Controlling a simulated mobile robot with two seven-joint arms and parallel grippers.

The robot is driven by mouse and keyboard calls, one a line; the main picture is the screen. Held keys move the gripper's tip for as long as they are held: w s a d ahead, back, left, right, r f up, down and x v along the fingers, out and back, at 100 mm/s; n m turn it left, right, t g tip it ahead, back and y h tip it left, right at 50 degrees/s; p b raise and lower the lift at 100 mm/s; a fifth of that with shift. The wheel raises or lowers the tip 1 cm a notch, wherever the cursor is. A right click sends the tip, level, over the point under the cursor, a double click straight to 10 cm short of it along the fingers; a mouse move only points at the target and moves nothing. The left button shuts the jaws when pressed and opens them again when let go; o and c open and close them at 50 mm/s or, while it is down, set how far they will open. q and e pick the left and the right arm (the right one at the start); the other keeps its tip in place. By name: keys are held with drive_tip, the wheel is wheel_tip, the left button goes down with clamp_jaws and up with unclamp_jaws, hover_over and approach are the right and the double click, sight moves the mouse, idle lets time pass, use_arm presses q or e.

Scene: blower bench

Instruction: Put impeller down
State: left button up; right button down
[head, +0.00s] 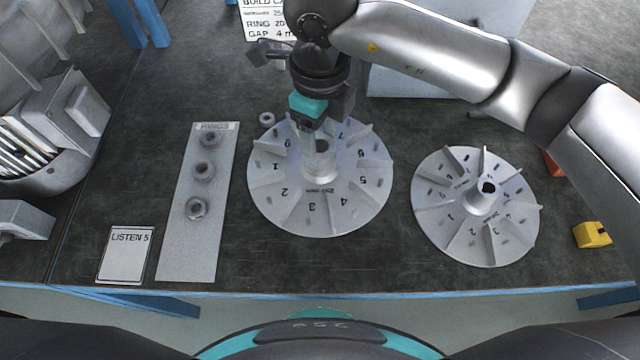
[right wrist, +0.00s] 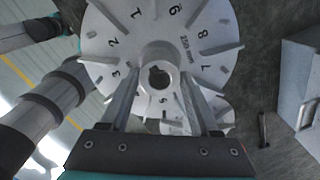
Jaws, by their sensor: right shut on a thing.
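A grey bladed impeller (head: 276,190) with numbered sectors is under my right gripper (head: 316,138) in the head view. The right gripper is shut on its central hub. In the right wrist view, the same impeller (right wrist: 115,45) lies face-on, with the two fingers (right wrist: 160,88) on either side of the hub (right wrist: 160,58). It looks level, but I cannot tell whether it touches the bench. A second, similar impeller (head: 446,222) lies to the right on the dark bench, apart from the held one. My left gripper is not in view.
On the dark bench (head: 400,270), a RINGS plate (head: 188,250) holds three rings to the left. A LISTEN card (head: 125,255) lies left of it. A small ring (head: 266,118) is behind the held impeller. A yellow block (head: 592,235) stands far right. A grey blower (head: 55,130) is at left.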

sight(319, 183)
wheel_tip(319, 183, down, 13)
drive_tip(key=shift+f+b, duration=0.1)
drive_tip(key=shift+b, duration=0.75)
drive_tip(key=shift+f+b, duration=0.35)
drive_tip(key=shift+c, duration=0.6)
unclamp_jaws()
drive_tip(key=shift+r, duration=0.25)
wheel_tip(319, 183, up, 12)
drive_tip(key=shift+r+p, duration=0.1)
drive_tip(key=shift+p, duration=1.1)
drive_tip(key=shift+s, duration=0.1)
